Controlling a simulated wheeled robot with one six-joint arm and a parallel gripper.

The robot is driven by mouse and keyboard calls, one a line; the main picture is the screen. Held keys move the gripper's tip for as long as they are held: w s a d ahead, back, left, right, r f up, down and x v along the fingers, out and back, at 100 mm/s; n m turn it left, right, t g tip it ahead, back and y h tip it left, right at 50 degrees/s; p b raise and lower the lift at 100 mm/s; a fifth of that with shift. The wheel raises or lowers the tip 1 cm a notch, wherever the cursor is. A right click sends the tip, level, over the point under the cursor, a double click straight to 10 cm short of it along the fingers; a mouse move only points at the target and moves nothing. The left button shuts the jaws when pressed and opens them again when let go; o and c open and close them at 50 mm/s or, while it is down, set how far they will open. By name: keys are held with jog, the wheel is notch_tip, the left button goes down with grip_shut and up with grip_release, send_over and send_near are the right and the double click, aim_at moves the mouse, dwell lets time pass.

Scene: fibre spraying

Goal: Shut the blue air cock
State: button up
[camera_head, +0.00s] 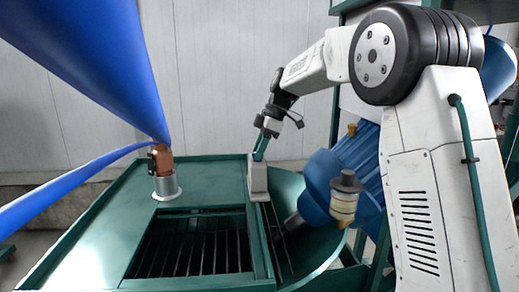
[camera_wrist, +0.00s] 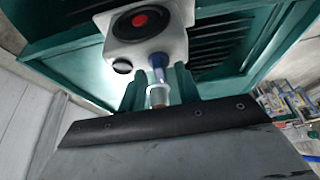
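The blue air cock (camera_wrist: 159,63) shows in the wrist view below a white box (camera_wrist: 150,32) with a red button. A pale, whitish cylindrical part (camera_wrist: 158,95) is in line with it. My gripper (camera_wrist: 159,88) has its two teal fingers apart, one on each side of this part and close to the blue piece. I cannot tell whether either finger touches it. In the head view, my gripper (camera_head: 262,145) points down just above the white box (camera_head: 258,178) on the green machine. The cock is mostly hidden there by the fingers.
The green machine top (camera_head: 105,225) has a barred opening (camera_head: 195,245). A copper and silver fitting (camera_head: 164,178) with large blue hoses (camera_head: 95,55) stands at left. A blue motor (camera_head: 350,165) and a cream-coloured cup-like part (camera_head: 344,198) are at right, near my arm.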

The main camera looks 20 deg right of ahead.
jog(key=v, duration=0.8)
jog(key=shift+f, duration=0.1)
dwell(0.3)
jog(key=s+f+m+h, duration=0.1)
jog(key=s+f+m, duration=0.3)
jog(key=s, duration=1.1)
jog(key=s+f+m+h, duration=0.2)
jog(key=s+f+m, duration=0.2)
jog(key=s, duration=1)
jog(key=s+f+m+h, duration=0.1)
jog(key=s+f+m, duration=0.3)
jog(key=s+m, duration=0.4)
jog(key=shift+s+a, duration=0.25)
jog(key=shift+s, duration=3.55)
